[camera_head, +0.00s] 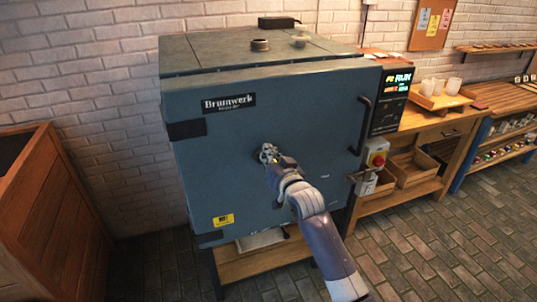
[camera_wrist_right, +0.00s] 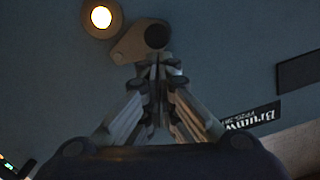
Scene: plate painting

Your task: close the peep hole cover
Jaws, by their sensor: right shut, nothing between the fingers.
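The blue kiln (camera_head: 330,120) stands shut, with its front door facing me. In the right wrist view, the peep hole (camera_wrist_right: 101,17) glows bright and is uncovered, with a tan ring around it. The tan peep hole cover (camera_wrist_right: 127,47) lies beside it on the door, with a dark round knob (camera_wrist_right: 157,36) at one end. My right gripper (camera_head: 268,153) is at the middle of the door; it is shut and empty. In the wrist view its fingertips (camera_wrist_right: 155,72) are right by the knob; I cannot tell whether they touch it. In the head view the gripper hides the cover and hole. My left gripper is not in view.
A door handle (camera_head: 361,125) and a control panel (camera_head: 391,101) are at the kiln's right side. A wooden bench (camera_head: 425,124) stands further right, and a wooden cabinet (camera_head: 50,215) at the left. The brick floor (camera_head: 450,240) is clear at the right front.

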